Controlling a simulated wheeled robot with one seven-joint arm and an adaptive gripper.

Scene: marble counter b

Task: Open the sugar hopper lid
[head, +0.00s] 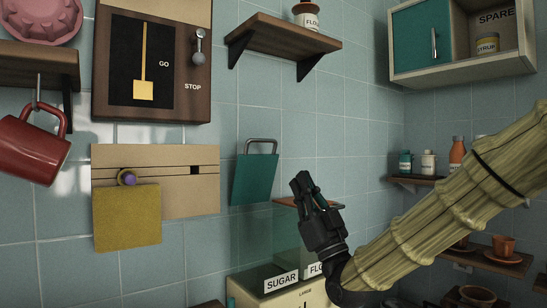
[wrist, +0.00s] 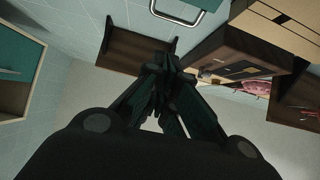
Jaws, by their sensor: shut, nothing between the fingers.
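The SUGAR label (head: 281,282) is on the front of a cream dispenser (head: 245,292) at the bottom of the head view. A clear, greenish hopper (head: 287,232) rises above it, partly hidden by my gripper. A teal panel (head: 253,180) with a grey bar handle stands nearly upright, up and left of the hopper. It looks like a lid, but I cannot see where it joins the hopper. My gripper (head: 301,184) is shut and empty, pointing up, right of the panel and apart from it in the picture. The wrist view shows its closed fingers (wrist: 168,65) and the handle (wrist: 180,12).
A wooden shelf (head: 280,38) with a jar is above my gripper. A wall cabinet (head: 460,70) is at the upper right. A slotted board (head: 205,190) with a yellow plate is left, below a GO/STOP panel (head: 195,110). A red mug (head: 30,150) hangs far left.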

